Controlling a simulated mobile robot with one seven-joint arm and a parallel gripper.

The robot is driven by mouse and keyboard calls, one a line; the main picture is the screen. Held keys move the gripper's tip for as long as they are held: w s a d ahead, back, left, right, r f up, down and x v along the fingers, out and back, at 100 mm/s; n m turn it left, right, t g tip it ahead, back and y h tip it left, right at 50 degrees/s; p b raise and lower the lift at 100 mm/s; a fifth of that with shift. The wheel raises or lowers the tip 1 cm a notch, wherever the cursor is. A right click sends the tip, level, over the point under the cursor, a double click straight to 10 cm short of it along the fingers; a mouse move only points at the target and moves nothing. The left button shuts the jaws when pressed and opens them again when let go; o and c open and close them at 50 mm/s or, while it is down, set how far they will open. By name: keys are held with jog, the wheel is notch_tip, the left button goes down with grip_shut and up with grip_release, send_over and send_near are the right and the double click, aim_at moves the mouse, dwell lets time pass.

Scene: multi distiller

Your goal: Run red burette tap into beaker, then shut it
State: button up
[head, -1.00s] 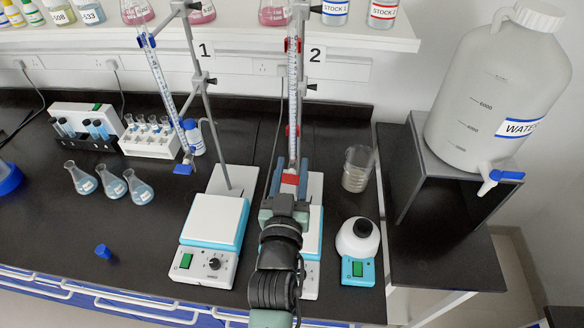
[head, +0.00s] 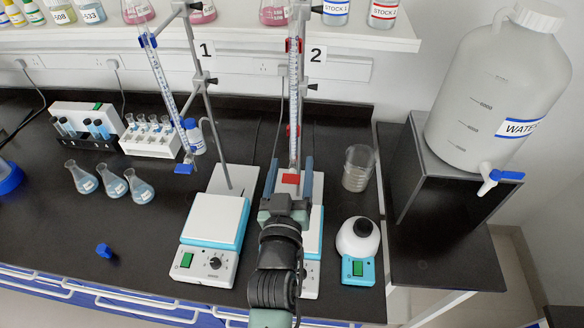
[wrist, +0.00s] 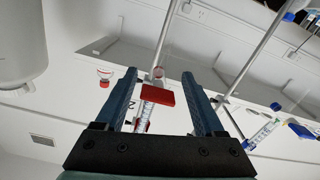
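The red-tapped burette (head: 294,110) stands upright in the clamp stand at station 2. Its red tap (head: 290,179) is low on the burette, above the white stirrer plate (head: 315,187). It also shows in the wrist view (wrist: 158,95), between my fingers. My gripper (head: 290,168) is open, with one finger on each side of the tap and a visible gap at both sides. A glass beaker (head: 358,168) stands on the bench to the right of the plate. What lies directly under the burette tip is hidden by my gripper.
A blue-tapped burette (head: 170,90) hangs tilted at station 1, over the bench left of its stirrer plate (head: 213,222). Several flasks (head: 110,182) stand at left. A water carboy (head: 495,95) stands on a raised stand.

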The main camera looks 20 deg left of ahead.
jog(key=shift+s+d, duration=0.1)
jog(key=b+v, duration=0.2)
jog(key=v, duration=1)
jog(key=shift+s+b, duration=0.4)
jog(key=w+d+r+m+t+h, duration=0.1)
jog(key=w+d+r+t, duration=0.15)
jog(key=r, duration=0.65)
jog(key=w+d+r+m+t+h, duration=0.1)
jog(key=w+d+r, duration=0.15)
jog(key=r, duration=0.65)
jog(key=w+d+r+m+t+h, duration=0.1)
jog(key=w+d+r+t, duration=0.15)
jog(key=r, duration=0.65)
jog(key=s+d+r+m+t+h, duration=0.1)
jog(key=s+d+r+t, duration=0.1)
jog(key=r, duration=0.8)
jog(key=s+d+r+m+t+h, duration=0.1)
jog(key=s+r, duration=0.4)
jog(key=r, duration=0.5)
jog(key=shift+d+m+t, duration=0.3)
jog(key=shift+d+t, duration=0.2)
jog(key=shift+d, duration=0.75)
